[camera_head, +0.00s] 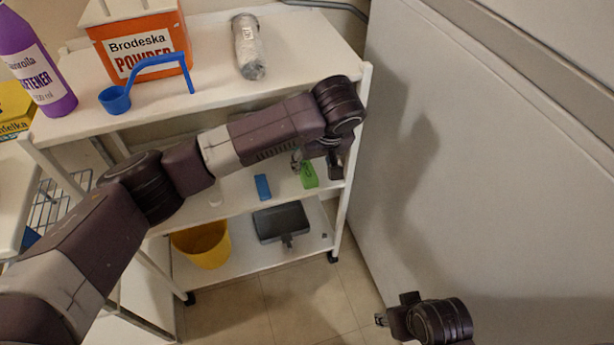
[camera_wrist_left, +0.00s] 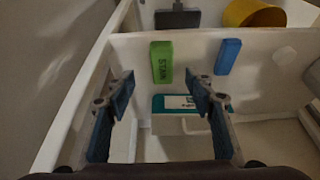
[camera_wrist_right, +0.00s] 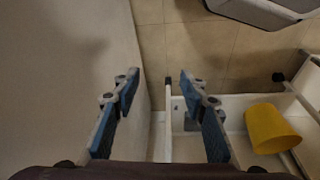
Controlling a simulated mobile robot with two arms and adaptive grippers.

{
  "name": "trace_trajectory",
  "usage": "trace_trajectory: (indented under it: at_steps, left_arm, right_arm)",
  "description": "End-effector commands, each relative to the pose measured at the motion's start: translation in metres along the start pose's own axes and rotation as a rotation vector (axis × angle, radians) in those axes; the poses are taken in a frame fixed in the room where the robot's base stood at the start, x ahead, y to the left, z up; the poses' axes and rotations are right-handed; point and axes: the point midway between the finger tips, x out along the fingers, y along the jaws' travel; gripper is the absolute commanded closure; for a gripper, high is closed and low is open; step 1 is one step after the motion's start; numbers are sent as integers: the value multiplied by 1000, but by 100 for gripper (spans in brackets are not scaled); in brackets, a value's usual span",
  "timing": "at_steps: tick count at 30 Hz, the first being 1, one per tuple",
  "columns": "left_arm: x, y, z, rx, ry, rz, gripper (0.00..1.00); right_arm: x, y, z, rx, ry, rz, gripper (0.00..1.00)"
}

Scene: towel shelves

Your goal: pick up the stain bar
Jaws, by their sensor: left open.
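The green stain bar (camera_head: 309,175), a small block with dark lettering, lies on the middle shelf near its right end. It also shows in the left wrist view (camera_wrist_left: 162,62), just beyond the fingertips. My left gripper (camera_head: 316,160) is open and empty above the middle shelf, close to the bar; in the left wrist view its spread fingers (camera_wrist_left: 162,92) do not enclose the bar. My right gripper (camera_wrist_right: 158,86) is open and empty, low to the right of the shelf unit; its fingers are only partly visible in the head view (camera_head: 388,318).
A blue block (camera_head: 263,187) lies left of the bar. A teal-and-white item (camera_wrist_left: 190,102) is beside them. The bottom shelf holds a yellow bucket (camera_head: 203,244) and a dark dustpan-like item (camera_head: 281,222). A powder box (camera_head: 140,45) and bottle stand on top. A white wall (camera_head: 490,150) rises right.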

Motion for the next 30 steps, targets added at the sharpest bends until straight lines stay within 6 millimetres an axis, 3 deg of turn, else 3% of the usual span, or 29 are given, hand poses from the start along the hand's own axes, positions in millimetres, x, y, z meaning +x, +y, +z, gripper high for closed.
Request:
trace_trajectory:
  at_steps: [11, 18, 23, 30]
  left_arm:
    - [30, -2, -2, -4, 1, -5, 51]
    - [56, -4, -4, -3, 2, -5, 51]
    - [73, -4, -3, -2, 2, -4, 51]
    - [75, -4, -4, -2, 2, -3, 51]
  right_arm:
    - [-29, 1, -4, 2, 18, 3, 61]
    - [-61, 2, -4, 3, 35, 6, 61]
    - [-56, 2, -2, 3, 32, 6, 61]
    - [-56, 2, -2, 3, 33, 6, 61]
